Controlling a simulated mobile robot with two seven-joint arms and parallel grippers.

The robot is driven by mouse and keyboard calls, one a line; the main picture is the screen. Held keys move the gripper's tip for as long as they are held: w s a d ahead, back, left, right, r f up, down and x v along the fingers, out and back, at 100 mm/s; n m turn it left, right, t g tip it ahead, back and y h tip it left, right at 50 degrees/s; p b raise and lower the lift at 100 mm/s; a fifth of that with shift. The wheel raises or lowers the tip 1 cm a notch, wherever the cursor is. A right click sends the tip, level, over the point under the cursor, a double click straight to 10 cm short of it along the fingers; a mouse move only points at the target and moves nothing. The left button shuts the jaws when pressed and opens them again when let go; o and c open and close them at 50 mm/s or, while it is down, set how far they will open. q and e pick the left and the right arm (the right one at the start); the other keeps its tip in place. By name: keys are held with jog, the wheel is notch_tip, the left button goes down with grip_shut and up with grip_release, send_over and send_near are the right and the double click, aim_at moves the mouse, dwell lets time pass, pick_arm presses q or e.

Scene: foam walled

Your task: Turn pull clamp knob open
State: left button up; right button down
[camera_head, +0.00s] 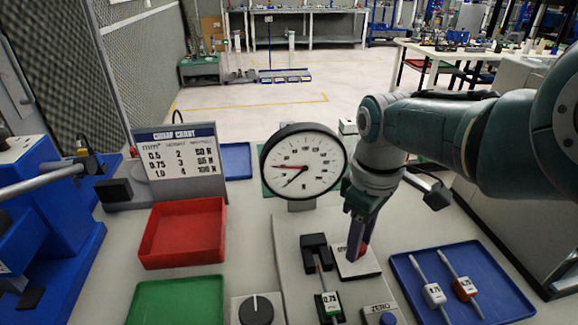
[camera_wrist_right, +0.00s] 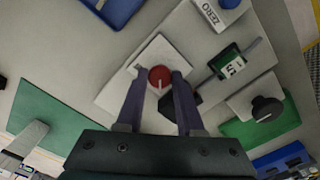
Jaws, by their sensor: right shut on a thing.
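The red clamp knob (camera_wrist_right: 160,77) is round with a pale pointer line and sits on a white plate (camera_wrist_right: 118,92). In the head view the knob (camera_head: 364,251) is mostly hidden by the fingers, above its labelled white plate (camera_head: 360,268). My right gripper (camera_head: 357,240) points down with its fingers around the knob, shut on it. In the right wrist view the two dark fingers (camera_wrist_right: 160,84) lie on either side of the knob. A black clamp block (camera_head: 315,247) with a rod and a 0.75 tag (camera_head: 331,302) lies just left of the plate. My left gripper is not seen.
A dial gauge (camera_head: 303,162) stands behind the clamp. A red tray (camera_head: 185,234) and green tray (camera_head: 178,302) lie left. A blue tray (camera_head: 503,304) with tagged pieces lies right. A black dial knob (camera_head: 257,308) and a ZERO button box (camera_head: 380,314) are in front.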

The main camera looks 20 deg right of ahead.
jog(key=c, duration=0.5)
grip_release()
jog(key=shift+r+p, duration=3.25)
jog(key=shift+r, duration=1.75)
